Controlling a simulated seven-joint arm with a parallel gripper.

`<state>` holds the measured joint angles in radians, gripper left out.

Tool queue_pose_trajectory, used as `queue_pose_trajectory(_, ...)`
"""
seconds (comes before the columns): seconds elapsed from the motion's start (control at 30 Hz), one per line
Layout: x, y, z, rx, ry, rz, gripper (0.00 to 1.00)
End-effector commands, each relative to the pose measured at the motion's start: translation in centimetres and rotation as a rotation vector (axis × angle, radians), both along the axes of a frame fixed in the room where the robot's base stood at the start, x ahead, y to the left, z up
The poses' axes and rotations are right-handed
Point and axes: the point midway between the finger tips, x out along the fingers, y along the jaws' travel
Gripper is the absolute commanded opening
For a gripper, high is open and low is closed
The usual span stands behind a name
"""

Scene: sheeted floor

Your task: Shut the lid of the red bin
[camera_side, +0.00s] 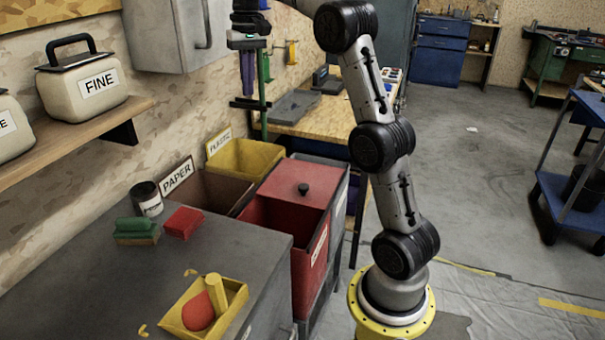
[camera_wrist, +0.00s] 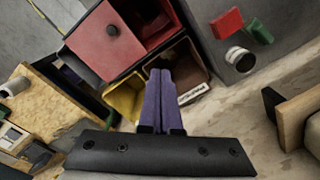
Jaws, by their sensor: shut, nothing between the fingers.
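The red bin (camera_side: 309,262) stands beside the grey cabinet. Its flat red lid (camera_side: 287,180) with a black knob (camera_side: 303,190) lies over the back part of the top, and the front part is open, showing a dark red inside. In the wrist view the lid (camera_wrist: 95,42) with its knob (camera_wrist: 112,30) is at upper left, with the open part to its right. My gripper (camera_side: 248,93), with purple fingers, is high up beyond the bins, apart from the lid. In the wrist view its fingers (camera_wrist: 160,72) are together and empty.
A brown bin (camera_side: 212,190) with a PAPER sign and a yellow bin (camera_side: 245,160) stand behind the red bin. The grey cabinet top (camera_side: 110,285) holds a yellow tray (camera_side: 225,322), a can (camera_side: 147,198) and red and green blocks.

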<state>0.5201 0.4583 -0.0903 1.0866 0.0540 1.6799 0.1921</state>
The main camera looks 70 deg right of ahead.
Motion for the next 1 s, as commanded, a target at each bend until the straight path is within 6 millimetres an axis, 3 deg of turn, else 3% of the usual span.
queue_pose_trajectory(0.03, 0.6, -2.4, -1.7, 0.016, 0.026, -0.039, 0.0)
queue_pose_trajectory(0.23, 1.0, -10.7, -8.6, 0.081, 0.107, -0.176, 0.0)
queue_pose_trajectory(0.4, -0.7, -16.9, -15.5, 0.137, 0.164, -0.279, 0.0)
queue_pose_trajectory(0.5, -2.2, -19.1, -19.1, 0.172, 0.199, -0.326, 0.0)
queue_pose_trajectory(0.63, -4.1, -20.5, -22.2, 0.211, 0.237, -0.367, 0.0)
queue_pose_trajectory(1.0, -5.2, -20.3, -24.7, 0.218, 0.242, -0.383, 0.0)
